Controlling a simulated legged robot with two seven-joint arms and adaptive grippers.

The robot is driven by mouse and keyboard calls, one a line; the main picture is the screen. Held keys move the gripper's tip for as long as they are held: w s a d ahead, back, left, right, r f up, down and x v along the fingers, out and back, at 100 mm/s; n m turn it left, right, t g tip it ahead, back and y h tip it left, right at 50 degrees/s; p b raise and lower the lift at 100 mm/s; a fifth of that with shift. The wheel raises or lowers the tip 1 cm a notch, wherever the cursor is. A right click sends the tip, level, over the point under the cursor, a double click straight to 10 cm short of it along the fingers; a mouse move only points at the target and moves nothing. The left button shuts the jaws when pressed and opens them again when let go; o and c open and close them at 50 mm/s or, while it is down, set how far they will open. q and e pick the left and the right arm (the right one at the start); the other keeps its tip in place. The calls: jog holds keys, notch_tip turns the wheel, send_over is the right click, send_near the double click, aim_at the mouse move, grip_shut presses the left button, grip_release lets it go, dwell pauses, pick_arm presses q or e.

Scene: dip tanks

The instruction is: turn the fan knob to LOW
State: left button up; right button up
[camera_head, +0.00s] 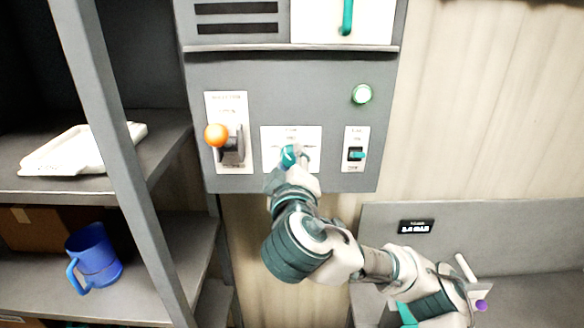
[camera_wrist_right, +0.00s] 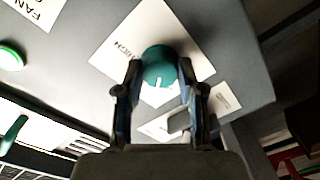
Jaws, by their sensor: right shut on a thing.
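The fan knob (camera_wrist_right: 160,65) is a round teal knob with a white pointer line, on a white label plate (camera_wrist_right: 195,38) marked HIGH at one side. In the wrist view the pointer line runs toward the bottom of the picture, away from the HIGH word. My right gripper (camera_wrist_right: 158,88) is shut on the knob, one finger at each side. In the head view the knob (camera_head: 288,155) is mostly hidden by my right gripper (camera_head: 287,168), which reaches it from below. The LOW mark cannot be read. My left gripper is not in view.
The grey panel (camera_head: 290,75) also carries an orange-balled lever (camera_head: 216,135) left of the knob, a teal toggle switch (camera_head: 356,155) right of it, and a lit green lamp (camera_head: 361,94). A shelf at left holds a blue mug (camera_head: 93,258) and a white tray (camera_head: 75,152).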

jog(key=n, duration=0.4)
jog(key=shift+a+f+n+b, duration=0.1)
jog(key=shift+f+n+b, duration=0.05)
jog(key=shift+n+b, duration=0.15)
dwell(0.5)
jog(key=o, duration=1.1)
jog(key=shift+o, duration=0.2)
jog(key=shift+a, duration=0.1)
jog(key=s, duration=1.1)
jog(key=shift+s, duration=0.4)
